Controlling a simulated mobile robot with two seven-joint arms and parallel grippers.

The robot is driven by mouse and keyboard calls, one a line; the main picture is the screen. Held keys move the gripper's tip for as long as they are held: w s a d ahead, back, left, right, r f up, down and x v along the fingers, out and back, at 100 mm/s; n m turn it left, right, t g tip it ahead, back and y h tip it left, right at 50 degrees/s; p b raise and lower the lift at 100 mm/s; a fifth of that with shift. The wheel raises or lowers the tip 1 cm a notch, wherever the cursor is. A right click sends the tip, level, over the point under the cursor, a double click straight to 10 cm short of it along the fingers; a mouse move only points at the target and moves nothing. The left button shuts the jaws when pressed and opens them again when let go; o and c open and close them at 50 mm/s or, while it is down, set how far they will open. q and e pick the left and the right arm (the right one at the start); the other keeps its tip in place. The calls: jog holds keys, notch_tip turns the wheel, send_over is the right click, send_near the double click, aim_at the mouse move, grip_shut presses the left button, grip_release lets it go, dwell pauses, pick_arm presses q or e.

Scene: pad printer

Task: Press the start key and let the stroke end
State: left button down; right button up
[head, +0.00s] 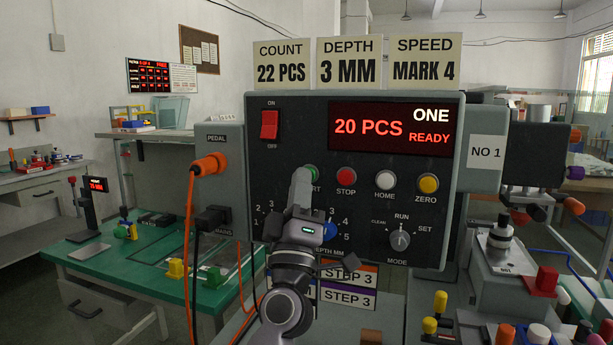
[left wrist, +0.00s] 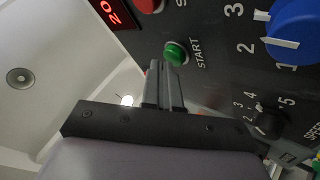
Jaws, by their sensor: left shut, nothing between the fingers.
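The green start key (head: 311,171) is on the dark front panel (head: 290,125) of the pad printer, partly covered by my left gripper. My left gripper (head: 304,177) is shut and empty, its fingertips at the key. In the left wrist view the start key (left wrist: 176,52) shows beside the START label, with the shut fingertips (left wrist: 166,66) right at its edge. I cannot tell whether they touch it. The display (head: 390,128) reads 20 PCS, ONE, READY. My right gripper is not in view.
Close by are the red stop key (head: 346,176), the home key (head: 385,180), the yellow zero key (head: 428,183) and the mode knob (head: 400,240). Cards above read 22 PCS, 3 MM (head: 348,64) and MARK 4. An orange pedal plug (head: 210,164) with cable is left.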

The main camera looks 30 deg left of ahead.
pick_arm(q)
jog(key=shift+w, duration=0.2)
jog(key=shift+s, duration=0.1)
jog(key=shift+s+d+p, duration=0.15)
jog(key=shift+s+p, duration=0.4)
jog(key=shift+s, duration=0.25)
